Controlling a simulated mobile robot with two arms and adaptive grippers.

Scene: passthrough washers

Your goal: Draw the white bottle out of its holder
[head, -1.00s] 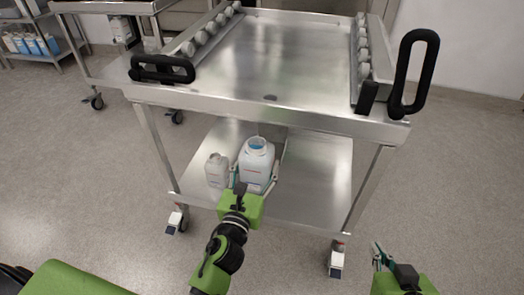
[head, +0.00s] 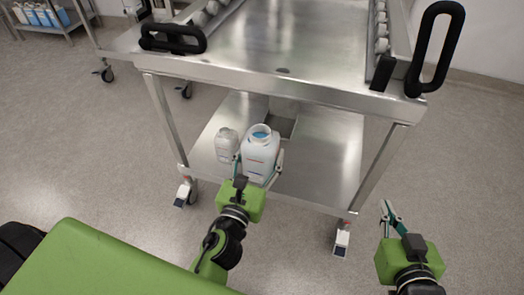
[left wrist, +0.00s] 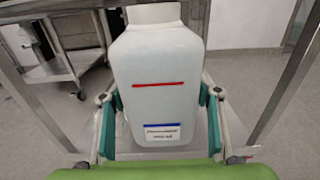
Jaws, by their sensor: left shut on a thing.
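A grey box-like recess (head: 284,126), seemingly the holder, shows behind the bottle.
A smaller white bottle (head: 227,146) stands close to the left of the held one. The cart's steel top (head: 285,45) overhangs the lower shelf (head: 325,160), whose right part is clear. The floor in front is open.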

